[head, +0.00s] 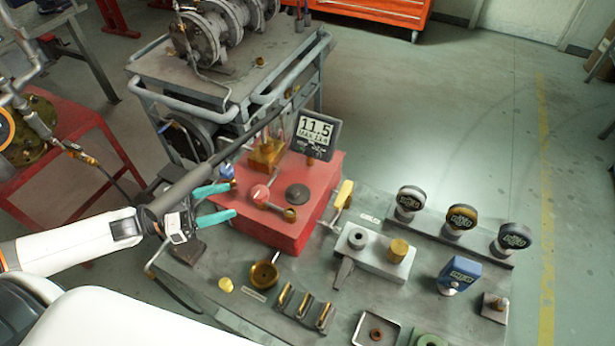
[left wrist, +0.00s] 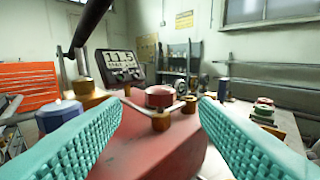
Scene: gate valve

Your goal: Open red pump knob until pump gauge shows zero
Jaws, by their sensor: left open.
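The red pump (head: 275,227) is a red box on the workbench. In the left wrist view the knob (left wrist: 160,96) lies straight ahead, between and beyond the fingers. The pump gauge (head: 316,132) stands behind it and reads 11.5; it also shows in the left wrist view (left wrist: 121,62). My left gripper (head: 232,201) is open with teal fingers, just left of the knob and apart from it. Nothing is between the fingers. My right gripper is not seen.
A long dark lever (head: 222,170) slants above the pump near my left gripper. Several round gauges stand at the right, including one brass-faced gauge (head: 461,217). A piped cart (head: 215,75) stands behind.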

